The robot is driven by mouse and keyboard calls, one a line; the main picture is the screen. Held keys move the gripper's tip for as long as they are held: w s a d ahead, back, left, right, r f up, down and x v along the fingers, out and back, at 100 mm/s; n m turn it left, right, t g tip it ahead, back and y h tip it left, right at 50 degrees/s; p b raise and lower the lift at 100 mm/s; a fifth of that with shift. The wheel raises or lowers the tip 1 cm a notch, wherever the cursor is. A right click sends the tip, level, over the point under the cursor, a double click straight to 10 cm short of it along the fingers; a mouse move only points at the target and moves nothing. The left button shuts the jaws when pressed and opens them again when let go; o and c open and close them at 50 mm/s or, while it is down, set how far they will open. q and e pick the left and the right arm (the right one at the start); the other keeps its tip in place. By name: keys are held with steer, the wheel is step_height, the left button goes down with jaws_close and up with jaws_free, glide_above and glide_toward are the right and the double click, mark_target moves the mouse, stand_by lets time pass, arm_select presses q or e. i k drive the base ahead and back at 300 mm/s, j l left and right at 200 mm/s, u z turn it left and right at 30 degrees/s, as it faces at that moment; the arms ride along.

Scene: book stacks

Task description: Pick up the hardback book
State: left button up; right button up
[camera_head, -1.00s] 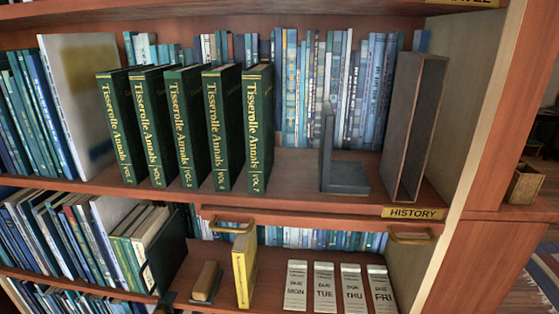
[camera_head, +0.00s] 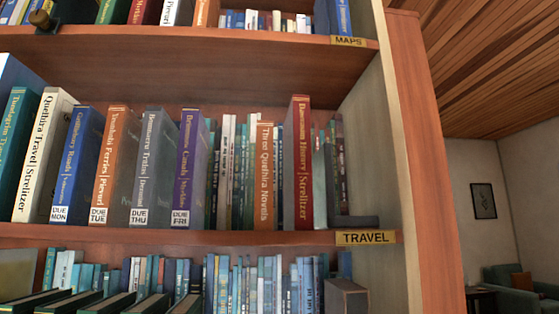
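Neither gripper is in view. The frames do not single out one hardback book; several stand upright on the TRAVEL shelf. From the left are a teal book (camera_head: 17,130), a white one (camera_head: 45,155), a blue one (camera_head: 77,165) tagged DUE MON, an orange one (camera_head: 110,165) tagged DUE TUE, a grey one (camera_head: 147,165) tagged DUE THU and a purple one (camera_head: 189,165) tagged DUE FRI. Further right are an orange book (camera_head: 264,175) titled "Three Quelhira Novels" and a taller red book (camera_head: 302,165). The red one stands farther forward than the thin books behind.
The TRAVEL shelf board (camera_head: 200,238) ends at a wooden side panel (camera_head: 370,150). The MAPS shelf (camera_head: 200,45) is above. Green book tops (camera_head: 110,303) and a grey box-like holder (camera_head: 345,298) show below. A room with an armchair (camera_head: 515,280) lies right.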

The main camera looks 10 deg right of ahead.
mark_target(298, 212)
steer(key=u, duration=0.4)
steer(key=i+l, duration=0.15)
steer(key=l, duration=0.3)
steer(key=i+l, duration=0.15)
steer(key=l, duration=0.25)
steer(key=i+l+u, duration=0.1)
steer(key=l, duration=0.35)
steer(key=i+j, duration=0.1)
steer(key=j, duration=1.45)
